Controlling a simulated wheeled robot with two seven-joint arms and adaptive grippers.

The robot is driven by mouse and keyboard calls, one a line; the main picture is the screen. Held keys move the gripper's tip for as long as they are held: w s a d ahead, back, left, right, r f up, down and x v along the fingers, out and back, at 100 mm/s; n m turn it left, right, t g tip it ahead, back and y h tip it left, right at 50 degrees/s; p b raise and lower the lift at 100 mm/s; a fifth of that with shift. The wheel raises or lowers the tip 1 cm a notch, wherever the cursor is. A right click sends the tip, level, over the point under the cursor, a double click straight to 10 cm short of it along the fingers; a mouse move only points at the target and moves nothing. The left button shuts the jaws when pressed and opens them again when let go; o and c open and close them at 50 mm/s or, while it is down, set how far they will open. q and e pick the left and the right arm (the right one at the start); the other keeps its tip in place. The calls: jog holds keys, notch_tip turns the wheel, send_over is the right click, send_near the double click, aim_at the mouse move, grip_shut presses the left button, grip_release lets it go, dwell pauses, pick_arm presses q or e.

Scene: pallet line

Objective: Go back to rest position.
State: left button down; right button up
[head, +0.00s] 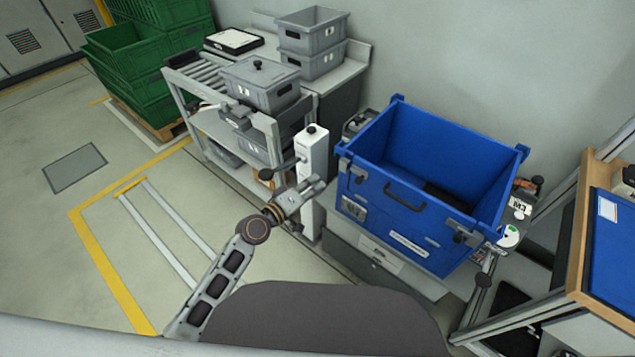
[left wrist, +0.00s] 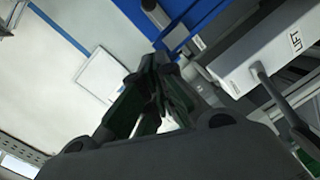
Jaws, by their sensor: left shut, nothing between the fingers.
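My left gripper (head: 314,187) shows in the middle of the head view, at the end of the arm that comes in from the lower left. It is in the air, in front of a white post and left of the blue crate, and nothing is in it. In the left wrist view the fingers (left wrist: 155,82) are together and empty. My right gripper does not show in either view.
A large blue crate (head: 398,223) stands right of the left gripper. A white post (head: 313,150) with a lever is close behind it. A roller rack holds a grey lidded bin (head: 262,88). Green crates (head: 128,75) stand far left. Open floor (head: 100,215) lies left.

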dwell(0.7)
pick_arm(q)
jog(key=a+f+m+g+y, duration=0.15)
jog(key=a+f, duration=0.25)
jog(key=f, duration=0.6)
jog(key=a+f+m+y, duration=0.2)
jog(key=a+f+y, duration=0.15)
jog(key=f, duration=0.65)
jog(key=s+a+f+m+g+y, duration=0.15)
jog(key=s+a+f, duration=0.3)
jog(key=f, duration=0.45)
jog(key=s+a+f+m+g+y, duration=0.1)
jog(key=s+a+f+y, duration=0.1)
jog(key=s+a+f, duration=0.5)
jog(key=s+a+f+m+g+y, duration=0.15)
jog(key=s+a+f, duration=0.25)
jog(key=s+f, duration=0.45)
jog(key=s+a+f+g+y, duration=0.1)
jog(key=s+a+f+g, duration=0.25)
jog(key=s+f, duration=0.5)
jog(key=s+a+f+g, duration=0.1)
jog(key=s+f, duration=0.2)
jog(key=s, duration=0.5)
jog(key=s+f+g, duration=0.1)
jog(key=s+f, duration=0.2)
jog(key=s, duration=0.6)
jog(key=shift+a+g, duration=0.3)
jog(key=shift+a, duration=0.1)
